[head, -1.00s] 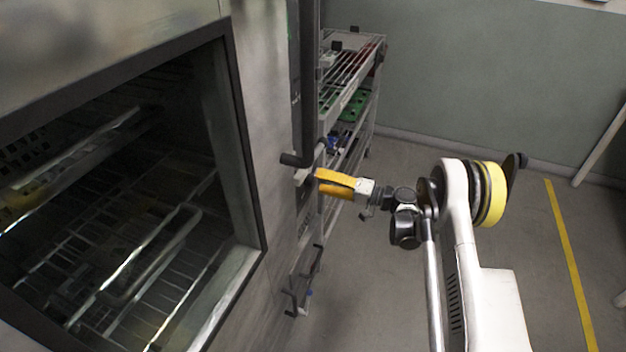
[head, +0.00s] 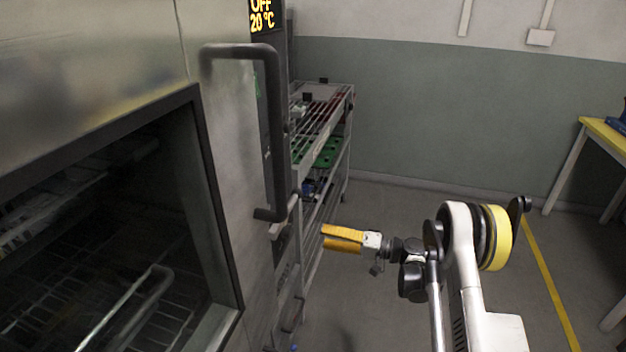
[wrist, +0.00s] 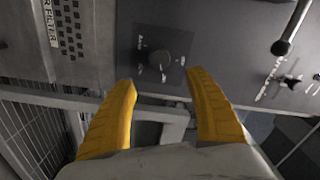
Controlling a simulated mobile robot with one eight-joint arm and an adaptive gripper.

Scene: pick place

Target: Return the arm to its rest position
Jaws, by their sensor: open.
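My gripper (head: 326,238) has yellow fingers and points left, toward the side of a steel oven (head: 255,180) with a long dark door handle (head: 276,140). In the head view it stands clear of the handle, to its lower right. In the wrist view the two yellow fingers (wrist: 160,85) are spread wide with nothing between them. Beyond them is a grey panel with a dark round knob (wrist: 160,68); no contact with it is visible. My arm stands at the right in the head view.
A wire rack (head: 325,125) holding green and red items stands behind the oven. A table with a yellow edge (head: 606,135) is at the far right. A yellow line (head: 550,285) marks the floor. Open floor lies around my arm.

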